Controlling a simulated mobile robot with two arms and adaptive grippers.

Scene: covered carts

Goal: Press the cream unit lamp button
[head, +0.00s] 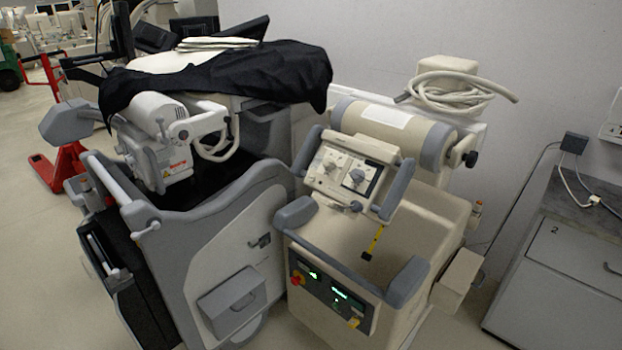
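The cream unit (432,225) stands right of centre, against the wall. Its tilted upper panel (318,184) carries two round knobs and a dark patch around the right one. I cannot tell which control is the lamp button; the markings are too small to read. Neither of my grippers is in view.
A grey and white cart (215,235), partly under a black cover (235,75), stands close at the left of the cream unit. A grey cabinet (560,285) is at the right. A red pallet jack (62,165) stands at the far left. Open floor lies at the lower left.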

